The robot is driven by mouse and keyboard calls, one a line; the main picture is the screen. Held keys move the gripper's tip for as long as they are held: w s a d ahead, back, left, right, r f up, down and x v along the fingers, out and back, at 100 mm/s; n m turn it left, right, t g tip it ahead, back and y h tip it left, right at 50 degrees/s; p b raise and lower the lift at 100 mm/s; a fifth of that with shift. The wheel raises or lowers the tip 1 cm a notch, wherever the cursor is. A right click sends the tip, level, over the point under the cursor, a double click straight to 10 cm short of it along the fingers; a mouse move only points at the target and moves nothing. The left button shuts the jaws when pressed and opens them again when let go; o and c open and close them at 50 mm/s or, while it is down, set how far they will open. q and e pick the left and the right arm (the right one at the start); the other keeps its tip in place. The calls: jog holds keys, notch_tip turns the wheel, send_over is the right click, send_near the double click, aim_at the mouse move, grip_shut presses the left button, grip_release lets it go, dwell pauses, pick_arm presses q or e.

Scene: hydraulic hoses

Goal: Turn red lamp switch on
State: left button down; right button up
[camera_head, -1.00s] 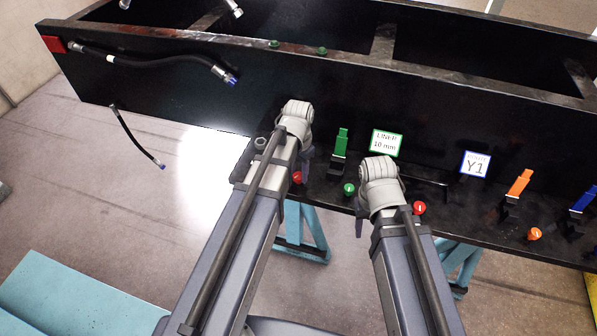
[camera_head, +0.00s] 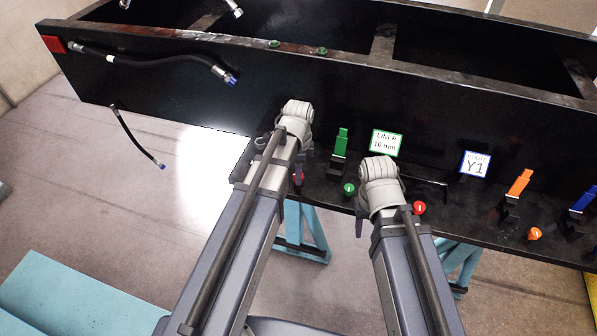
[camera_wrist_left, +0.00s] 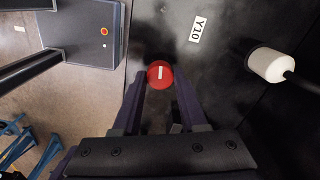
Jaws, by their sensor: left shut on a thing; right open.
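A round red knob switch (camera_wrist_left: 160,75) with a white line on its face sits on the black surface in the left wrist view. The white line runs nearly along my fingers. My left gripper (camera_wrist_left: 161,84) has its two dark fingers on either side of this knob, shut on it. In the head view the knob is mostly hidden behind my left gripper (camera_head: 298,181). A second red knob (camera_head: 419,208) is farther right, beside my right arm. My right gripper (camera_head: 359,226) is open, pointing down at the ledge, mostly hidden by its own wrist.
Along the black ledge stand a green lever (camera_head: 341,145), a green knob (camera_head: 349,189), an orange lever (camera_head: 520,182) and an orange knob (camera_head: 535,234). Black hoses (camera_head: 150,62) hang at the left. A white cylinder (camera_wrist_left: 267,64) and a Y10 label (camera_wrist_left: 198,29) are near the left gripper.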

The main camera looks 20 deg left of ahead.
pick_arm(q)
jog(key=shift+m, duration=0.8)
jog(key=shift+c, duration=2.2)
grip_release()
notch_tip(320, 180, up, 8)
jog(key=p, duration=0.8)
jog(key=shift+f, duration=0.1)
